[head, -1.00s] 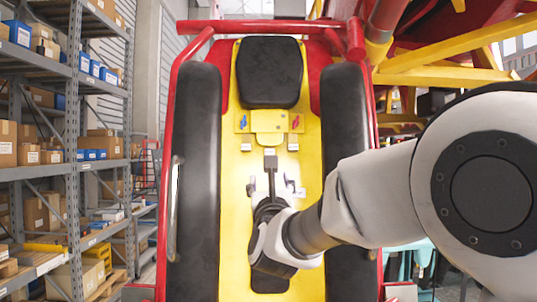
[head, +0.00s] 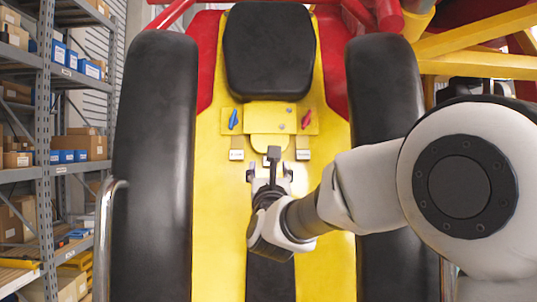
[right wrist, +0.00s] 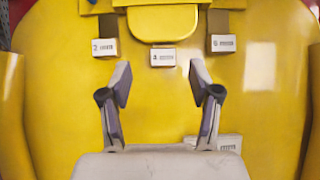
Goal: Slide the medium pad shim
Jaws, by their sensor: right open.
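Several small white-labelled tabs sit on the yellow seat back; I cannot read which one is the medium pad shim. In the right wrist view there are a left tab (right wrist: 105,46), a middle tab (right wrist: 162,56) under a rounded yellow flap (right wrist: 162,22), and a right tab (right wrist: 222,43). The left tab (head: 236,155) and right tab (head: 302,155) also show in the head view; the middle one is hidden there by my gripper. My right gripper (right wrist: 160,84) is open and empty, its fingertips just below the middle tab in the picture. My left gripper is not in view.
A blue lever (head: 234,118) and a red lever (head: 305,119) sit on the yellow plate below a black headrest (head: 268,50). Thick black padded bars (head: 153,165) flank the seat. Shelves stand at the left.

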